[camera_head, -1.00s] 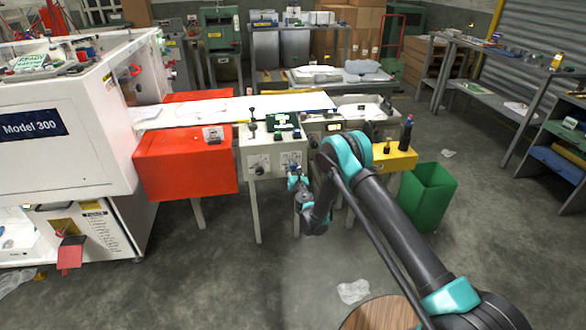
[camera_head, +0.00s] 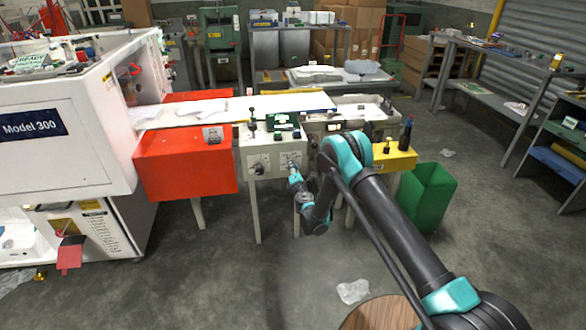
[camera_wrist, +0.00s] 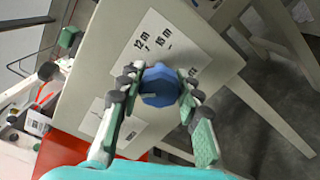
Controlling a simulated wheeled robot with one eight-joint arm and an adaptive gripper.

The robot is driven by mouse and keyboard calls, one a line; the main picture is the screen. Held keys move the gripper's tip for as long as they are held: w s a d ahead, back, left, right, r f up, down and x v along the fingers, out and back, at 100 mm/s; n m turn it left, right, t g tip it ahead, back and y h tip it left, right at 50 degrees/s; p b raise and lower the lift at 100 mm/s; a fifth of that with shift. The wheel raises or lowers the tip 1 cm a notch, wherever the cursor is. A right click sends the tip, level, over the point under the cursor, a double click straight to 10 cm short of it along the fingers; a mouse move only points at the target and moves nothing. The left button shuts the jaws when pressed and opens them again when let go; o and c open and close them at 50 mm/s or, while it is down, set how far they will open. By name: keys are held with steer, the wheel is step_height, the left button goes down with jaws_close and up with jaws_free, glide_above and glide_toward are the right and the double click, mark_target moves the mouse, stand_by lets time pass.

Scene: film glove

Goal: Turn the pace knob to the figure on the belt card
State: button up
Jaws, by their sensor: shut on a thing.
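In the wrist view my gripper (camera_wrist: 158,98) has its two fingers closed around a blue faceted knob (camera_wrist: 162,82). The knob sits on a pale machine panel (camera_wrist: 110,45), over a white dial card (camera_wrist: 170,35). The card shows "12 m" and "15 m" above the knob; other marks are partly hidden by the fingers and knob. The knob's pointer cannot be made out. In the head view my gripper (camera_head: 293,173) reaches the front of the pale cabinet (camera_head: 258,190), at its white dial card (camera_head: 290,158). I cannot pick out a belt card for certain.
A yellow box (camera_head: 395,160) and a green bin (camera_head: 427,195) stand to the right.

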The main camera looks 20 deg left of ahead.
steer(key=m, duration=0.6)
steer(key=shift+d, duration=0.1)
steer(key=m, duration=0.6)
steer(key=shift+f, duration=0.1)
steer(key=shift+m, duration=0.4)
steer(key=o, duration=1.2)
step_height(320, 180, up, 10)
steer(key=shift+r, duration=0.1)
